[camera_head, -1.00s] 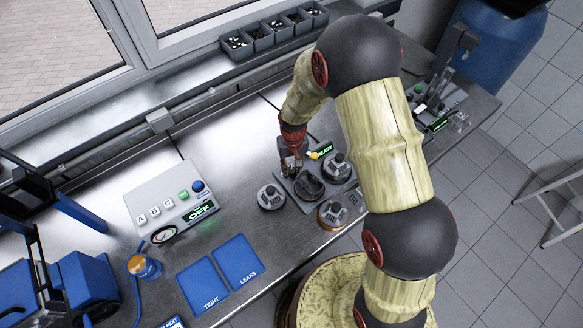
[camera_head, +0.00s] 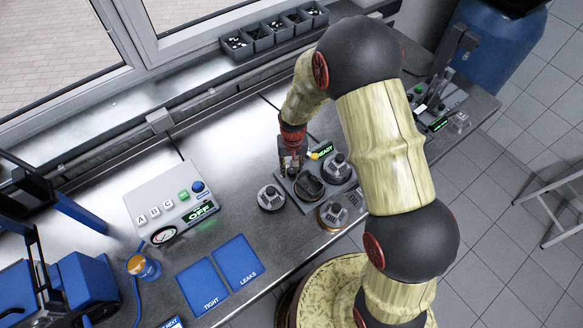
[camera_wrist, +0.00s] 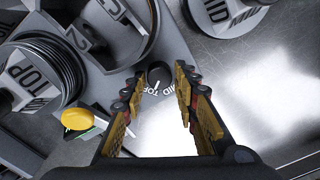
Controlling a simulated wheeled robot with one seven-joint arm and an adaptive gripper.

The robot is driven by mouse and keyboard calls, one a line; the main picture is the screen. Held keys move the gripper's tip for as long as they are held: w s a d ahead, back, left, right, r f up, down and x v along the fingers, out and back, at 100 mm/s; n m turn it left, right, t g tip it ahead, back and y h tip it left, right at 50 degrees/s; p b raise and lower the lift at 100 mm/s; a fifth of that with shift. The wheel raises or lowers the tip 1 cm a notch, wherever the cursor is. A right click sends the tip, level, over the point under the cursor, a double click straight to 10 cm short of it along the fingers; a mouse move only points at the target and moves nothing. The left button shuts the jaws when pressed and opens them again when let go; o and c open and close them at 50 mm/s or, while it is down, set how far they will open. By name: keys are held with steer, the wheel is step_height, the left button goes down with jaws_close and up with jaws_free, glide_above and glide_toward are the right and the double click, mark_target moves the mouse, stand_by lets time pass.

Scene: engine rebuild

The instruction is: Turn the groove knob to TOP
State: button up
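The groove knob (camera_wrist: 159,74) is a small dark round knob on a grey plate in the wrist view. White lettering, including TOP and MID, curves around its near side. Its exact setting is too small to read. My gripper (camera_wrist: 158,78) is open, with one yellow-and-black finger on each side of the knob. I cannot tell whether either finger touches it. In the head view my gripper (camera_head: 290,163) is over the back-left edge of the fixture plate (camera_head: 293,193), and the knob is hidden there.
A numbered round part (camera_wrist: 120,25) stands close to the knob. Ring holders surround the fixture, one at its left (camera_head: 271,197). A yellow button (camera_wrist: 77,119) and a green READY display (camera_head: 323,150) are nearby. A grey control box (camera_head: 165,200) stands left; bench between is clear.

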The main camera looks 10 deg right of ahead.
mark_target(292, 170)
steer(key=shift+o, duration=1.3)
step_height(292, 170, up, 12)
steer(key=shift+d, duration=0.2)
steer(key=s+d+r+t+b, duration=0.2)
steer(key=s+d+r+b, duration=0.1)
steer(key=s, duration=0.4)
steer(key=s+d+r+t+b, duration=0.1)
steer(key=s+d+r+b, duration=0.2)
steer(key=s+r+b, duration=0.2)
steer(key=s+d+r+t+b, duration=0.2)
steer(key=s+r+b, duration=0.3)
steer(key=s, duration=0.6)
steer(key=shift+d+r+n+t, duration=0.15)
steer(key=shift+d+n+t, duration=0.15)
steer(key=shift+d, duration=0.3)
